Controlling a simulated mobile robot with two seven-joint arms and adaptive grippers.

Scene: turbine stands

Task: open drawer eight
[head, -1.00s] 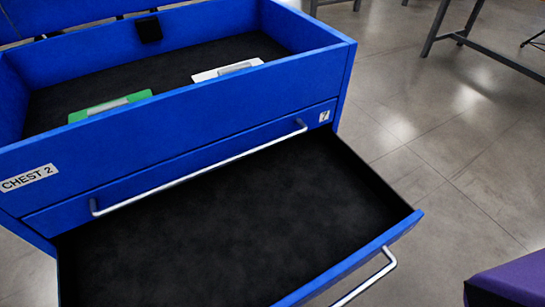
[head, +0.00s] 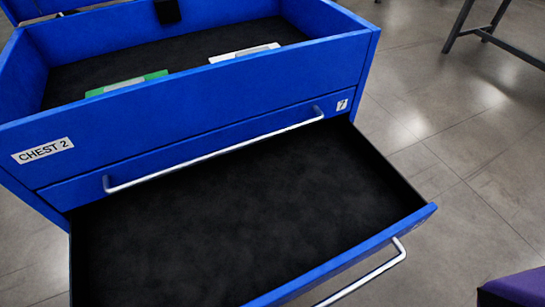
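A blue tool chest labelled "CHEST 2" (head: 42,150) fills the left and middle of the head view. Its drawer marked 7 (head: 215,158), with a long silver handle, is shut. Below it a drawer with a black-lined floor (head: 250,220) stands pulled well out and looks empty. Its blue front edge (head: 350,256) and silver handle (head: 365,279) are at the lower right; its number is not visible. Neither of my grippers is in view.
The chest's open top tray holds a green item (head: 125,84) and a white item (head: 243,52). A purple object (head: 515,290) stands at the lower right. A dark metal table leg (head: 500,38) is at the upper right. The grey tiled floor (head: 450,150) right of the chest is clear.

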